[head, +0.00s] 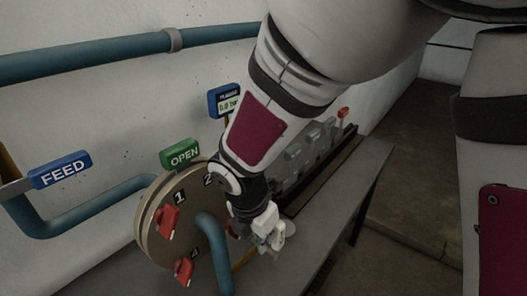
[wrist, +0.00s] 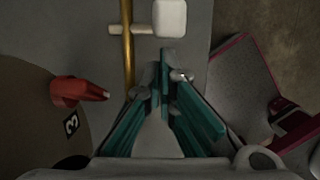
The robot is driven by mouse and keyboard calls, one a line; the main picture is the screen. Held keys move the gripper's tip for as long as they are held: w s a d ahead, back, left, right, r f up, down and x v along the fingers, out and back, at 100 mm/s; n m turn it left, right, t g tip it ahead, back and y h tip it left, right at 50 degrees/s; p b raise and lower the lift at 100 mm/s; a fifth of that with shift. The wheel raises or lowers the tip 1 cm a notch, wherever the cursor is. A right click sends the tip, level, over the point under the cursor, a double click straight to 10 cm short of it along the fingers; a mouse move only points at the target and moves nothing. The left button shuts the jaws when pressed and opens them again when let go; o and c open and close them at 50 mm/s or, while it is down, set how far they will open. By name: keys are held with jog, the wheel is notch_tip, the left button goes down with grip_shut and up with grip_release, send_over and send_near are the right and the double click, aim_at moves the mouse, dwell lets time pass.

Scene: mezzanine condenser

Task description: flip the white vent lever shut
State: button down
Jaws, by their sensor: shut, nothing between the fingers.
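The white vent lever shows in the wrist view as a pale block-shaped handle (wrist: 169,18) on a short stem. The stem joins an upright brass pipe (wrist: 127,42). My gripper (wrist: 165,72) is shut and empty, with its teal-padded fingers pointing toward the handle. The fingertips look just short of the handle in the picture, and I cannot tell whether they touch it. In the head view my wrist and gripper (head: 272,238) are beside the round plate, and they crowd the lever's area, so I cannot make out the lever clearly there.
A round tan plate (head: 150,232) carries numbered red levers, one (head: 168,222) by the 1. A red lever (wrist: 76,92) near the 3 is close left of my fingers. A green OPEN sign (head: 180,154), a blue FEED sign (head: 61,170) and a grey bench (head: 335,200) surround it.

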jog(key=shift+f, duration=0.45)
